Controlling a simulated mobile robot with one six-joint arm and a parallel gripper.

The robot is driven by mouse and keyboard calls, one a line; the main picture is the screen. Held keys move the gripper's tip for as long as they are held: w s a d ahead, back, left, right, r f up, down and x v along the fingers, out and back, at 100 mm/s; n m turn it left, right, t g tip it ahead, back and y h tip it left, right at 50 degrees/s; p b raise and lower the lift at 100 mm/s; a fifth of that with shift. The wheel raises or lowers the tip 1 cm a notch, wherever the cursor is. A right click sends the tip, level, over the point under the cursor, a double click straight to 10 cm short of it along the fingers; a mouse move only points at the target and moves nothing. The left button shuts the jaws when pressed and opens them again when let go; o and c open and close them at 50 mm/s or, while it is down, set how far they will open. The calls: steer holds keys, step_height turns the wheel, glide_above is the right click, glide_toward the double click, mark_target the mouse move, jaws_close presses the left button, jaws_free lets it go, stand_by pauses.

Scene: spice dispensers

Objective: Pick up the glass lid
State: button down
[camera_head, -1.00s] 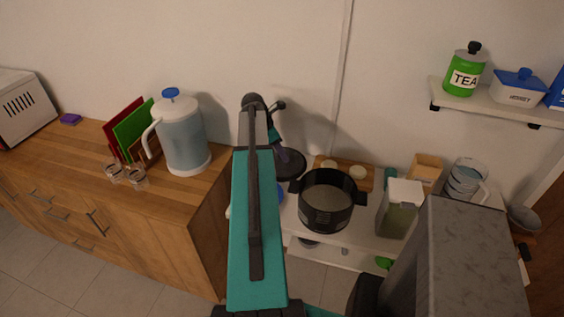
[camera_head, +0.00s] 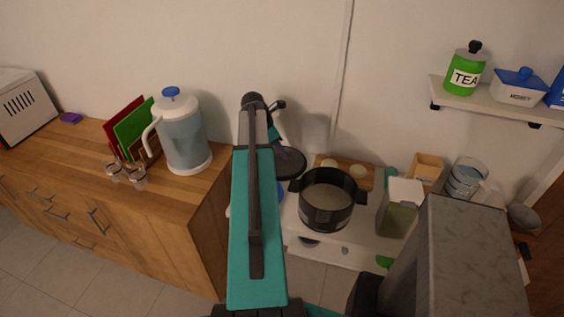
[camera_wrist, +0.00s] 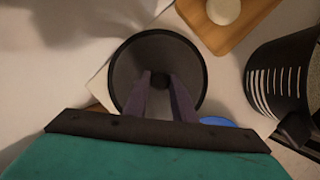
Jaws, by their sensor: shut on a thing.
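The glass lid (camera_wrist: 178,58) is a round, dark see-through disc with a black rim and a small black knob at its centre, seen in the wrist view. My gripper (camera_wrist: 160,84) is shut on the lid's knob, with one finger on each side of it. In the head view the lid (camera_head: 290,162) shows as a dark disc just left of the black pot, partly hidden behind my arm. The fingertips are mostly hidden there. I cannot tell how far the lid is above the surface below it.
The black pot (camera_head: 326,214) stands right of the lid on a white surface. A wooden board (camera_head: 358,182) with pale round items lies behind it, and it also shows in the wrist view (camera_wrist: 226,36). A blue object (camera_wrist: 218,122) lies near the lid. A wooden counter with a jug (camera_head: 184,142) stands left.

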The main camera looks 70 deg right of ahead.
steer(key=shift+a+r, duration=0.1)
stand_by(0.3)
steer(key=shift+a+r+b, duration=0.1)
steer(key=shift+r+b, duration=0.05)
steer(key=shift+b, duration=0.35)
step_height(320, 180, up, 6)
steer(key=shift+r+b, duration=0.25)
steer(key=shift+b, duration=0.85)
steer(key=s+a+b, duration=0.1)
steer(key=a+b, duration=0.8)
steer(key=a, duration=1)
steer(key=shift+a+b, duration=0.2)
steer(key=shift+b, duration=0.15)
steer(key=shift+s+a, duration=0.1)
steer(key=shift+w, duration=0.4)
